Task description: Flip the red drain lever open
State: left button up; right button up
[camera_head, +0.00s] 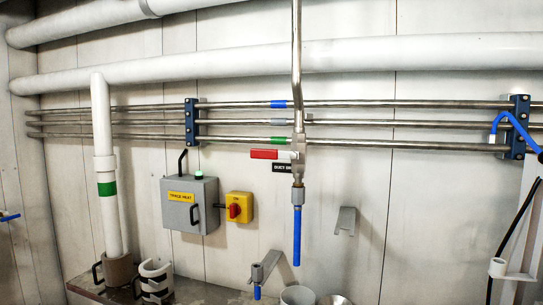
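The red drain lever (271,154) sits on a valve (298,150) in a vertical steel pipe (297,50), right of the picture's middle. The lever lies horizontally and points left from the valve, across the pipe. A black label (280,168) reading "DUCT DR..." is just below it, partly hidden by the valve. A blue tube (297,235) hangs straight down below the valve. Neither of my grippers is in view.
Steel pipes (400,104) run along the wall behind the valve. A grey box (190,205) and a yellow switch with a red knob (238,207) are to the lower left. A blue-tipped fitting (264,270) and a grey container (298,295) are below.

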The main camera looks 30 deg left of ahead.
aim_at(258, 154)
jog(key=k+j, duration=0.65)
jog(key=j, duration=0.25)
